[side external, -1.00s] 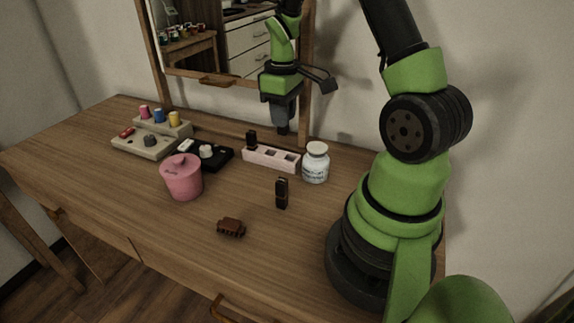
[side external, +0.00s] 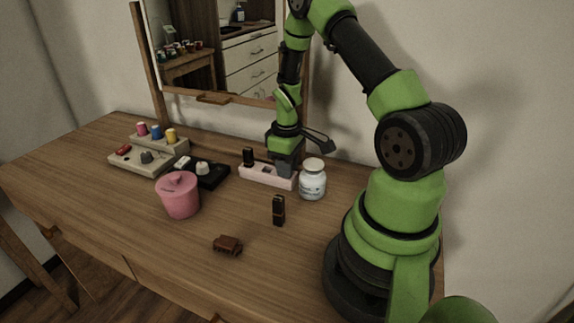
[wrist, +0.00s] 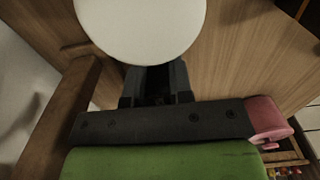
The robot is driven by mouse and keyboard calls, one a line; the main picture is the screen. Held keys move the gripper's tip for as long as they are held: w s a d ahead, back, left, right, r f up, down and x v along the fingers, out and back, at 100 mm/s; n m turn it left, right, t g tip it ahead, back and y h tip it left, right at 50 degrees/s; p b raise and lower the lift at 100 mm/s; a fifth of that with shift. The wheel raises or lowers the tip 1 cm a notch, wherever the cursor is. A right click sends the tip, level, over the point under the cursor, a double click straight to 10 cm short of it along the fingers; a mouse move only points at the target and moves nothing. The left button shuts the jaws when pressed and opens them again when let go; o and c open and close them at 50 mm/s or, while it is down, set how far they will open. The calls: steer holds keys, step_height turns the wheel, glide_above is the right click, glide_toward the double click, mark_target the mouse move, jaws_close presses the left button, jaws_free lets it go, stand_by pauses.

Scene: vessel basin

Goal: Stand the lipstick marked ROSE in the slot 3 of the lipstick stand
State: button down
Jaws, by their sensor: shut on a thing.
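The pale pink lipstick stand (side external: 258,175) sits below the mirror. A dark lipstick (side external: 248,157) stands upright in its left slot. My gripper (side external: 286,170) is low over the stand's right part, pointing down, shut on a dark lipstick that its fingers now hide. I cannot tell how deep that lipstick is in a slot. Another dark lipstick (side external: 278,210) stands upright on the table in front. No ROSE marking is readable. In the wrist view the gripper (wrist: 155,88) is partly covered by a white lid.
A white jar (side external: 312,182) stands close to the right of the stand; its lid (wrist: 140,25) fills the top of the wrist view. A pink lidded pot (side external: 180,198), black tray (side external: 212,176), grey organiser (side external: 140,161) and brown hair clip (side external: 228,245) lie around.

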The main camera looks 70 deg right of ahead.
steer(key=shift+f, duration=0.15)
steer(key=c, duration=1)
jaws_free()
step_height(320, 180, up, 12)
steer(key=s+a+r+m+t, duration=0.1)
steer(key=s+a+r+t, duration=0.15)
steer(key=a+r, duration=0.5)
steer(key=s+a+r+m+t, duration=0.1)
steer(key=a+r+m+t, duration=0.15)
steer(key=a+r, duration=0.55)
steer(key=s+a, duration=0.2)
steer(key=s+a+t+y, duration=0.1)
steer(key=s+a, duration=0.1)
steer(key=s+a+t+y, duration=0.1)
steer(key=s, duration=0.1)
steer(key=shift+s+a+r+m, duration=0.15)
steer(key=shift+a+r+m, duration=0.1)
steer(key=shift+a+r, duration=0.15)
